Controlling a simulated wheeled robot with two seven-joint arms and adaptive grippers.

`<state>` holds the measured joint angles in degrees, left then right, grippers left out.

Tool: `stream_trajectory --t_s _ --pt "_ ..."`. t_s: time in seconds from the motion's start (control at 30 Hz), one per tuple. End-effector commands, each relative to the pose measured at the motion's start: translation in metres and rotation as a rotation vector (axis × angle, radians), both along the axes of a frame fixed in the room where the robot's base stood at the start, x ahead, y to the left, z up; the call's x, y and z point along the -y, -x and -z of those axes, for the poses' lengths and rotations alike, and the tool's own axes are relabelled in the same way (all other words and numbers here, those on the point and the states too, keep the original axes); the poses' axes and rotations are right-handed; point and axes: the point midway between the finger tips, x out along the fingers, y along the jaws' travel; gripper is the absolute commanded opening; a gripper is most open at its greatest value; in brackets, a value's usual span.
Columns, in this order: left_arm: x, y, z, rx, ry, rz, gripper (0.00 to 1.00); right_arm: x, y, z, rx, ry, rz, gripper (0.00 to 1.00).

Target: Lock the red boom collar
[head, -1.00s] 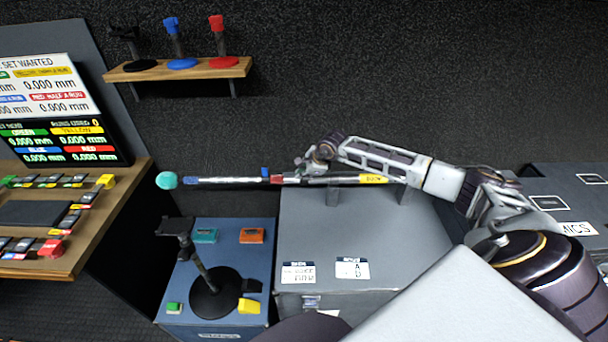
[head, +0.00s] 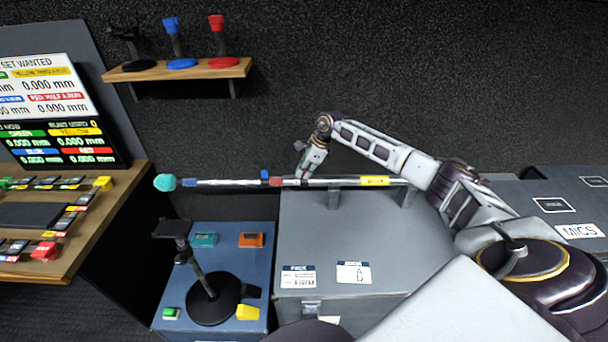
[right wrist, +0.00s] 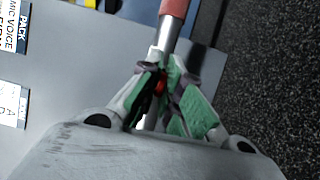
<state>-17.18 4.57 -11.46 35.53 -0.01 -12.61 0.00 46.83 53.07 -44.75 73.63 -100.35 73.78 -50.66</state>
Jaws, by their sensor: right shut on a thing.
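The boom pole (head: 225,182) lies level, with a teal tip at its left end and a yellow band towards the right. The red boom collar (head: 276,181) is a short red sleeve around it, just right of a small blue part. In the right wrist view the red sleeve (right wrist: 174,9) is at the top. My right gripper (head: 302,174) is at the pole just right of the sleeve. In the wrist view its green-padded fingers (right wrist: 162,88) are shut on a small red piece, seemingly the collar's lever, mostly hidden. My left gripper is not in view.
The pole rests on supports over a grey case (head: 345,235). Left of it, a blue case (head: 255,272) carries a black stand (head: 214,300) and coloured blocks. A wall shelf (head: 205,69) holds several stands. A console desk (head: 100,225) with screens is at far left.

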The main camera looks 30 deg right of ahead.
Motion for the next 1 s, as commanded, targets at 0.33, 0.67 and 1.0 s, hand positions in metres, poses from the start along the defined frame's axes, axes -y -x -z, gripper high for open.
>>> stream_trajectory --t_s 0.33,0.67,1.0 --pt "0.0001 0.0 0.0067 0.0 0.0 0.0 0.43 0.0025 -0.0026 0.0004 -0.057 -0.035 0.0 0.0" --pt "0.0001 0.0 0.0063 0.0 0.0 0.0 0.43 0.0024 -0.0026 -0.0001 -0.056 -0.035 0.0 0.14" --pt "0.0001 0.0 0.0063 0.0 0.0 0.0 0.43 0.0018 -0.0027 -0.0004 -0.055 -0.035 -0.001 0.29"
